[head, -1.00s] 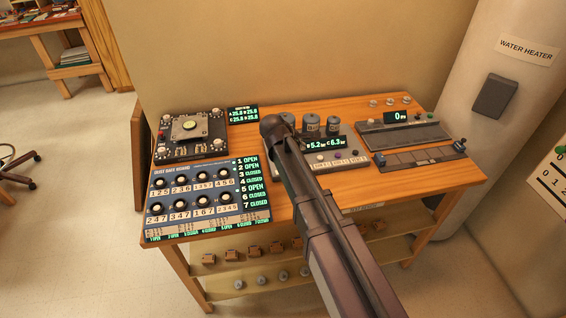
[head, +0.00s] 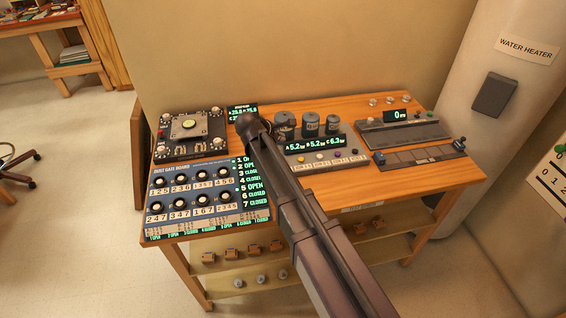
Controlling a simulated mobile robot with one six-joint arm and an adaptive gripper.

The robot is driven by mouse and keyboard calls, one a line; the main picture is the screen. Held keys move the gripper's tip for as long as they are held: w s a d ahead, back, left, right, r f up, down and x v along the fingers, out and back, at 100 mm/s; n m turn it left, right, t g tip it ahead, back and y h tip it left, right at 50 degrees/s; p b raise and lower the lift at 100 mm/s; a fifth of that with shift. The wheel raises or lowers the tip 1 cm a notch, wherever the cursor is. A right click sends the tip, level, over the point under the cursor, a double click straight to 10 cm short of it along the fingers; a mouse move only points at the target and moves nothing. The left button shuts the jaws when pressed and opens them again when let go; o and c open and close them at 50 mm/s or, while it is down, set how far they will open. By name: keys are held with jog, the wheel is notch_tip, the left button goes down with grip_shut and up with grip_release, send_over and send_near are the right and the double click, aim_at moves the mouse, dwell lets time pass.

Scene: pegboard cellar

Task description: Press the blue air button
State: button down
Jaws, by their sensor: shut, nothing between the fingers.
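The unit with three grey canisters (head: 310,125) stands at the back middle of the wooden table. Its green readouts show values such as 5.2 and 6.3. A row of small buttons (head: 318,156) runs along its front above white labels. Yellow, whitish and dark purple ones show; I cannot make out a blue one, and my arm covers the unit's left end. The dark end of my arm with my gripper (head: 254,128) is over the gap between this unit and the left panel. My gripper is shut and empty; its fingertips are hard to make out.
On the left are a blue panel of knobs (head: 190,194) and a dark board with a round pad (head: 189,126). A grey unit reading 0 (head: 405,134) and a low strip unit (head: 420,155) stand right. The water heater (head: 485,100) rises beyond. Bare wood lies at front right.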

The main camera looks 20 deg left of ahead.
jog(key=shift+f+b, duration=4.15)
jog(key=shift+f, duration=0.15)
jog(key=shift+f, duration=0.2)
jog(key=shift+s+f+b, duration=0.1)
jog(key=shift+f+b, duration=0.15)
jog(key=shift+b, duration=0.2)
jog(key=shift+f+b, duration=0.4)
jog(key=shift+b, duration=0.05)
jog(key=shift+r, duration=0.2)
jog(key=shift+r+p, duration=0.65)
jog(key=shift+p, duration=0.25)
jog(key=shift+r+p, duration=2.5)
jog(key=shift+r, duration=0.05)
